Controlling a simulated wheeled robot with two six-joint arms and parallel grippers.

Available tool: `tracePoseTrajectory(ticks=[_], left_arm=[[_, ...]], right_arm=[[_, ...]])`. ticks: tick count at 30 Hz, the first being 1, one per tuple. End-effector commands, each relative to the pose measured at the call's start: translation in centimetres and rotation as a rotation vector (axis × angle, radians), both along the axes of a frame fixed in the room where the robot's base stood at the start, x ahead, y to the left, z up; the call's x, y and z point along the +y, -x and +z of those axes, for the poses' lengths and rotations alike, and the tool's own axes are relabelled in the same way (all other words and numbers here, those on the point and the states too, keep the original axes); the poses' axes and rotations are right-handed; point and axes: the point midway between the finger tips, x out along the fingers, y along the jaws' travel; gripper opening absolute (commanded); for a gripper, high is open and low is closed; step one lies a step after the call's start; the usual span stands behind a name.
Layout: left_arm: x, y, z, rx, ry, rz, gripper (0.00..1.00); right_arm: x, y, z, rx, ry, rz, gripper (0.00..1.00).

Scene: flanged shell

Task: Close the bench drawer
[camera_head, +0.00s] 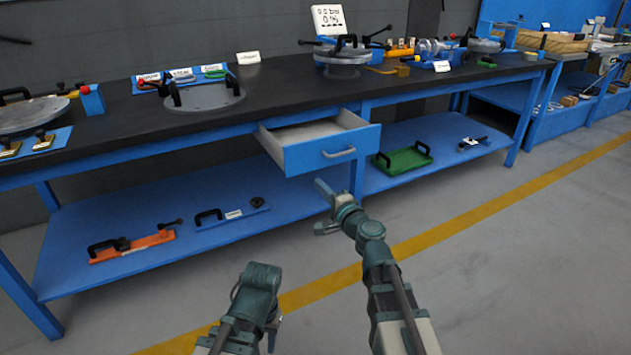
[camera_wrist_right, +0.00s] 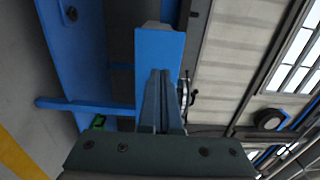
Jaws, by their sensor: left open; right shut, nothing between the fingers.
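The bench drawer (camera_head: 333,150) is blue with a grey handle (camera_head: 340,153). It is pulled out from under the black bench top, and its pale inside looks empty. My right gripper (camera_head: 321,186) is just below and in front of the drawer front. In the right wrist view its fingers (camera_wrist_right: 159,73) are together and empty, overlapping the blue drawer front (camera_wrist_right: 160,45); I cannot tell whether they touch it. The handle (camera_wrist_right: 186,94) shows beside the fingers. My left gripper (camera_head: 272,335) is low at the bottom, away from the drawer, its fingers mostly hidden.
The black bench top (camera_head: 285,105) carries a round flange plate (camera_head: 205,97) and a flanged vessel (camera_head: 342,60). The blue lower shelf (camera_head: 190,195) holds a green tray (camera_head: 402,160) and an orange tool (camera_head: 132,246). The grey floor before the bench is clear, with a yellow line (camera_head: 470,215).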

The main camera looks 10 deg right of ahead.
Motion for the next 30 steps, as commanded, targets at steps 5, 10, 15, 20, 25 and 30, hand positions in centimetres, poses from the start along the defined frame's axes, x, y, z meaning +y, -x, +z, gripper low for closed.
tracePoseTrajectory(ticks=[5,10,15,20,25,30], left_arm=[[0.0,0.0,0.0,0.0,0.0,0.0,0.45],[0.0,0.0,0.0,0.0,0.0,0.0,0.45],[0.0,0.0,0.0,0.0,0.0,0.0,0.45],[0.0,0.0,0.0,0.0,0.0,0.0,0.45],[0.0,0.0,0.0,0.0,0.0,0.0,0.45],[0.0,0.0,0.0,0.0,0.0,0.0,0.45]], right_arm=[[0.8,-2.4,0.0,0.0,0.001,0.002,0.0],[1.9,-5.5,0.0,0.0,0.001,0.002,0.0],[3.2,-8.9,0.0,0.001,0.001,0.003,0.0],[4.1,-11.4,0.0,0.001,0.001,0.002,0.0],[4.5,-12.4,0.0,0.0,0.001,0.002,0.0],[4.5,-12.3,0.0,0.0,0.001,0.001,0.0]])
